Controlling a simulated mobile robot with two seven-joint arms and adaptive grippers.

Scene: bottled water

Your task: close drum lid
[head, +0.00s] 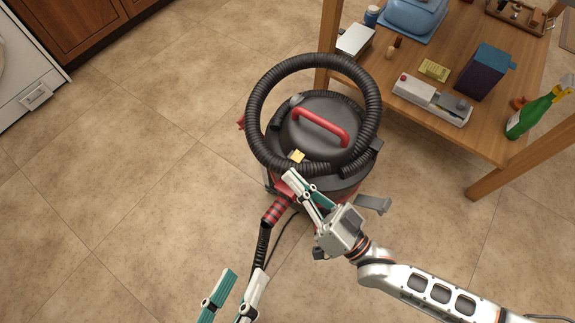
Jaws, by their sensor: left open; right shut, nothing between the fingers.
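A black drum lid (312,142) with a red handle (320,121) sits on top of a vacuum drum (338,197) on the floor. I cannot tell whether the lid is fully seated. A small yellow piece (297,156) is at the lid's front edge. A thick black hose (258,88) loops around the lid and hides parts of its rim. My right gripper (290,179) is shut and empty, its tips at the drum's front beside the hose; contact is unclear. My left gripper (246,274) is open and empty, low in the view, in front of the drum.
A wooden table (483,141) stands behind and right of the drum, with a green spray bottle (534,112), a dark blue box (486,72) and other items on it. A red-and-black hose end (276,209) lies in front of the drum. Tiled floor (130,180) at left is clear.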

